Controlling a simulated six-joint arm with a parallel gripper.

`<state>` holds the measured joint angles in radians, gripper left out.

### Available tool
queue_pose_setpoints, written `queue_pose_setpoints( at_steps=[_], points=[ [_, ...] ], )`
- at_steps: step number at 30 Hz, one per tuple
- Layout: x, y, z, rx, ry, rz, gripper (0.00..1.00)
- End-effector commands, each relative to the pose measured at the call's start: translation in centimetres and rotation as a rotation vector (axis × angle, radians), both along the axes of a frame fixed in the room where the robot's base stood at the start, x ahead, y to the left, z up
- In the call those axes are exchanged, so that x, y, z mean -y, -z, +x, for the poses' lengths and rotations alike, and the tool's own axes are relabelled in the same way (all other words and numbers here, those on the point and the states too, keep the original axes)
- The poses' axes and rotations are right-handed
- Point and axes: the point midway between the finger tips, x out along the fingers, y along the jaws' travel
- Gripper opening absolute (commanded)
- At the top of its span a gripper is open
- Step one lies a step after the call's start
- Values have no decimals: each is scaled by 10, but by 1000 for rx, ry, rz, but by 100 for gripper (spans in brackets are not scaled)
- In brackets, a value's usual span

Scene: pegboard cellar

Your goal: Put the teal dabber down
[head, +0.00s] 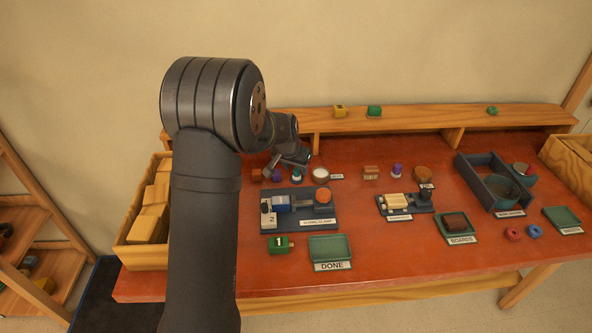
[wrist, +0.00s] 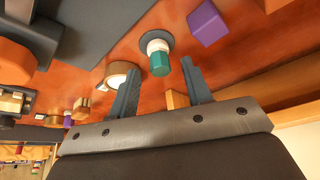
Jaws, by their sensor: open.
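The teal dabber (head: 297,176) stands at the back of the red bench, close below my gripper. In the wrist view the dabber (wrist: 159,61) has a teal end and a pale band, and a dark round base is around its far end. My gripper (head: 288,165) is open. In the wrist view its two fingers (wrist: 160,67) are spread apart, one on each side of the teal end, with visible gaps. I cannot tell its exact height over the bench.
A work clamp (head: 300,209) is in front. The green DONE tray (head: 330,248) lies nearer. A wooden shelf (head: 420,117) runs behind.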

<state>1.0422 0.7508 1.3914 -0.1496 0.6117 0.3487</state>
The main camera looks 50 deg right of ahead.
Motion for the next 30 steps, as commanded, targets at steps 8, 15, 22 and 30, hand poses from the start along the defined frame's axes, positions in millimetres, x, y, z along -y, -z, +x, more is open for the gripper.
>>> queue_pose_setpoints(
  at_steps=[8, 15, 22, 30],
  points=[
    [-21, -53, -6, 1, -1, -3, 45],
    [-34, -83, -10, 1, -1, -1, 45],
    [-37, -90, -12, 0, -1, 0, 45],
    [-37, -90, -12, 0, -1, 0, 45]
  ],
)
